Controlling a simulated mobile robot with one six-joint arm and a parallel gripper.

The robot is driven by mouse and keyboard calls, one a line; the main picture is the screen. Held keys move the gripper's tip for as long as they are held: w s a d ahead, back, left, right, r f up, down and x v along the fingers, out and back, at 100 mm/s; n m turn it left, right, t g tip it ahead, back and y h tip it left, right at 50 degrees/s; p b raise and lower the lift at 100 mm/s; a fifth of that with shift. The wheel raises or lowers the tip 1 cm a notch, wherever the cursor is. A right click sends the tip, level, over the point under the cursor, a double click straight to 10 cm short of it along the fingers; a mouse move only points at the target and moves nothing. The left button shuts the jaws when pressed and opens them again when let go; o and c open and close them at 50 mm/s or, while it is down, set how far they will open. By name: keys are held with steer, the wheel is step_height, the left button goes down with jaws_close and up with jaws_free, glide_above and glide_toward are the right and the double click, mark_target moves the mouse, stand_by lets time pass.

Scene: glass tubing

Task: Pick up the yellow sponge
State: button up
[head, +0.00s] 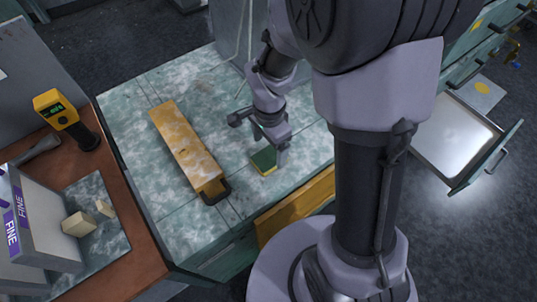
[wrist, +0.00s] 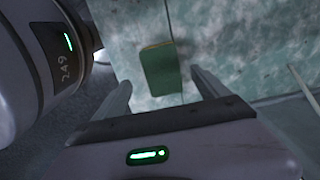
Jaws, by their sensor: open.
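A small sponge (head: 264,161) lies flat on the mottled green-white tiled worktop. It has a dark green top and a thin yellow edge along its side. In the wrist view the sponge (wrist: 161,70) is ahead of the jaws, roughly centred between the two fingers. My gripper (head: 260,138) points down close to the sponge, slightly up-left of it in the head view. In the wrist view my gripper (wrist: 162,88) is open, its fingers wider apart than the sponge, with nothing held. The exact height above the sponge cannot be told.
A long worn yellow bar with a black handle (head: 186,150) lies left of the sponge on the worktop (head: 140,95). A yellow handheld meter (head: 65,118) and boxes labelled FINE (head: 45,215) stand on the brown bench at left. An open drawer (head: 455,135) is at right.

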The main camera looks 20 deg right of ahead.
mark_target(270, 156)
steer(key=f+b, duration=0.2)
steer(key=f, duration=0.3)
steer(key=shift+w+d+f+b, duration=0.25)
steer(key=shift+b, duration=0.15)
steer(key=shift+r, duration=0.15)
steer(key=c, duration=1.6)
steer(key=shift+o, duration=0.2)
step_height(270, 156, up, 4)
steer(key=p, duration=0.3)
steer(key=s+d+b, duration=0.2)
steer(key=s+b, duration=0.3)
steer(key=s, duration=0.2)
steer(key=s+d+r+b, duration=0.1)
steer(key=s+d+b, duration=0.2)
steer(key=s+b, duration=0.2)
steer(key=shift+s, duration=1.6)
